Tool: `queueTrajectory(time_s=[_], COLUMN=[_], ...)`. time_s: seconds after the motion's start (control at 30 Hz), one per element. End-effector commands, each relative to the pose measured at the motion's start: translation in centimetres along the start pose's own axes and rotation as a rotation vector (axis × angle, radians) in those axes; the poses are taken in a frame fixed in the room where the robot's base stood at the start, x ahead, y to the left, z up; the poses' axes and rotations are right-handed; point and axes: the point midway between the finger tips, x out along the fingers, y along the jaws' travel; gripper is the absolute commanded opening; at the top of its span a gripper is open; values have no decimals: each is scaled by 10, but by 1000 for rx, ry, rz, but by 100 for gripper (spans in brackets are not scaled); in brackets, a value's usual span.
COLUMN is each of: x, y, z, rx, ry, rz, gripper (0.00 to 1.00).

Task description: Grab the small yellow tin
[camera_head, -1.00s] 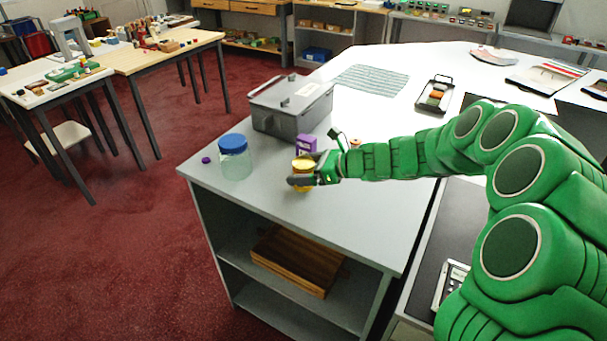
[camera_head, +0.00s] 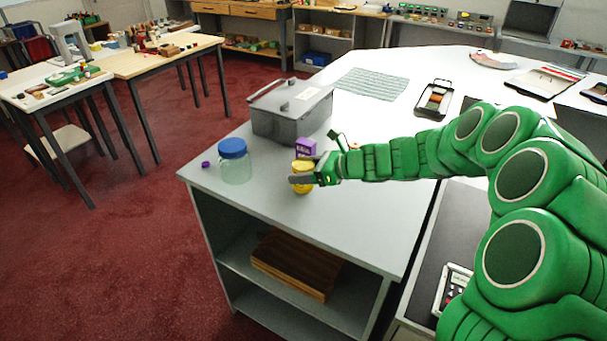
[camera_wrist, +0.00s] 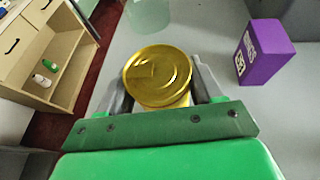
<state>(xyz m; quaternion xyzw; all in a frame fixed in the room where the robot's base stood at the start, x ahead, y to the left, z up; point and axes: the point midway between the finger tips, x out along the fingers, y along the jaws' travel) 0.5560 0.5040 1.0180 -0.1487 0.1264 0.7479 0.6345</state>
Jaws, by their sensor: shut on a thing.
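The small yellow tin (camera_head: 303,167) stands upright on the grey counter (camera_head: 330,215), near its front left part. In the wrist view its round gold lid (camera_wrist: 157,76) sits between the two grey fingers. My gripper (camera_head: 302,180) is shut on the tin from the right, one finger on each side. The finger on the near side hides part of the tin's body in the head view. In the wrist view the green palm edge hides the tin's lower side.
A purple box (camera_head: 306,146) stands close behind the tin, and it shows at right in the wrist view (camera_wrist: 263,52). A blue-lidded jar (camera_head: 234,162) stands to the left, with a small purple piece (camera_head: 206,165) beside it. A grey lidded box (camera_head: 290,108) is behind.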

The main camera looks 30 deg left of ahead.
Motion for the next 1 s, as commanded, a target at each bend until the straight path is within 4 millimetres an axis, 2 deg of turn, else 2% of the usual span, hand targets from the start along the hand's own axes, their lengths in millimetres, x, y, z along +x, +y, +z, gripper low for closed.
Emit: queueTrajectory(time_s=[0.13,0.6,1.0], x=[-10,-56,-95], y=[0,42,90], z=[23,65,77], rx=[-5,-1,-1], ry=[0,-2,-2], rz=[-3,-1,-1], gripper=[24,24,24])
